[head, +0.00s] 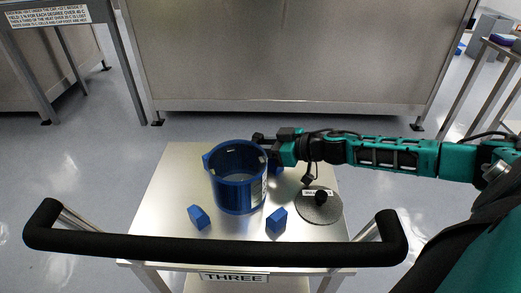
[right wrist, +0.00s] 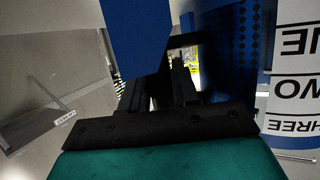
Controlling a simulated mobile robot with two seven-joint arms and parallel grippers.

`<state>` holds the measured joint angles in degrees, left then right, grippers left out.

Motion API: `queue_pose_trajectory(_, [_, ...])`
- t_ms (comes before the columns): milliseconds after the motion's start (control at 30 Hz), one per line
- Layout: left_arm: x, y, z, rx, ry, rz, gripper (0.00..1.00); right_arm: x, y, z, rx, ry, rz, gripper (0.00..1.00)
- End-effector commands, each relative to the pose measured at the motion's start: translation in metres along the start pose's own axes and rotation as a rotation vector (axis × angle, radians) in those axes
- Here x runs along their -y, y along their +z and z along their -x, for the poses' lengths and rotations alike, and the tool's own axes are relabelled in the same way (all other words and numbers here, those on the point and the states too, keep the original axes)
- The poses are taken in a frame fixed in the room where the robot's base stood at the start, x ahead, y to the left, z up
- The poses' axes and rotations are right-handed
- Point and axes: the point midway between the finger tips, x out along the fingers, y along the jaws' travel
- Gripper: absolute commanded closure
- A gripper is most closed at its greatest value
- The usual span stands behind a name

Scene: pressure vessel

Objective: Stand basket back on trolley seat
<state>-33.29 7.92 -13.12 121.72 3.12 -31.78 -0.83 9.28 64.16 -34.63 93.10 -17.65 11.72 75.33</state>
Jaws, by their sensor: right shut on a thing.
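The blue basket (head: 238,193) is round, open at the top and close to upright. I cannot tell whether the basket's base touches the trolley. My right gripper (head: 262,140) is shut on the basket at its far right rim. In the right wrist view the basket's perforated blue wall (right wrist: 230,50) is close to the fingers. My left gripper is out of view.
A grey round lid (head: 309,211) with a black knob lies right of the basket. The trolley's black padded handle (head: 215,250) crosses the front, above a "THREE" label. A large steel vessel or cabinet (head: 290,55) stands behind. A side table is at far right.

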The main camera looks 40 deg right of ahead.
Motion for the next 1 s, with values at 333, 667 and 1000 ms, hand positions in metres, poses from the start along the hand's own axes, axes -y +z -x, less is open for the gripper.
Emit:
queue_pose_trajectory(333, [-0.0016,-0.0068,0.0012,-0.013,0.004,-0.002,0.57,-0.0003,0.0013,-0.0006,-0.001,0.000,0.000,0.68])
queue_pose_trajectory(667, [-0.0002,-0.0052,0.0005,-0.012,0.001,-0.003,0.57,-0.0002,0.0011,-0.0004,0.000,0.000,0.000,0.45])
queue_pose_trajectory(1000, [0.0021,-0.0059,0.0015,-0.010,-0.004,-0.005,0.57,-0.0004,0.0003,0.0074,0.003,0.001,-0.002,0.45])
